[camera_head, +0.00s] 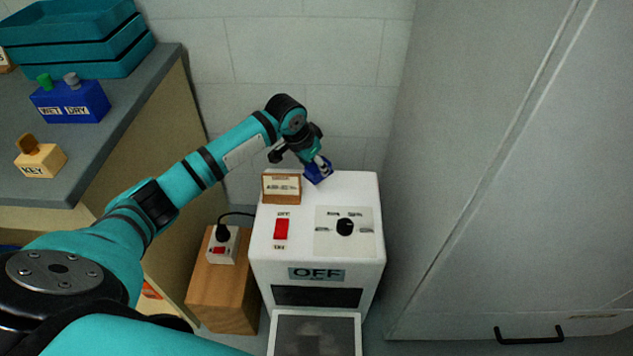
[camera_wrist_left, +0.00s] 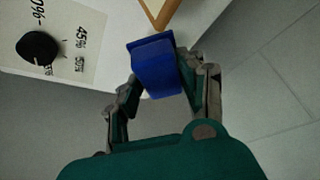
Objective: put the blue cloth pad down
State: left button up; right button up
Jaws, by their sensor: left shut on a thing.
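The blue cloth pad (camera_head: 319,172) is a small dark blue block at the back edge of the white machine's top (camera_head: 350,190). My left gripper (camera_head: 309,160) is shut on it from above. In the left wrist view the pad (camera_wrist_left: 154,65) sits between the two fingers of my left gripper (camera_wrist_left: 160,85), near the edge of the white top. I cannot tell whether the pad touches the top. My right gripper is in neither view.
A wooden-framed card (camera_head: 281,188) stands left of the pad. The machine top carries a red switch (camera_head: 281,229) and a black dial (camera_head: 345,227). A bench at left holds a blue WET/DRY holder (camera_head: 70,102), a KEY block (camera_head: 40,160) and teal trays (camera_head: 75,45). A grey cabinet (camera_head: 520,180) stands right.

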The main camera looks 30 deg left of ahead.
aim_at(316, 177)
pick_arm(q)
jog(key=shift+f, duration=0.75)
notch_tip(316, 177, down, 3)
jog(key=shift+f+b, duration=0.15)
jog(key=shift+b, duration=0.55)
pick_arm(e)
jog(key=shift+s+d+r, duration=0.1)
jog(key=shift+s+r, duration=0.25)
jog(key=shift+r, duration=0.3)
pick_arm(q)
jog(key=o, duration=1)
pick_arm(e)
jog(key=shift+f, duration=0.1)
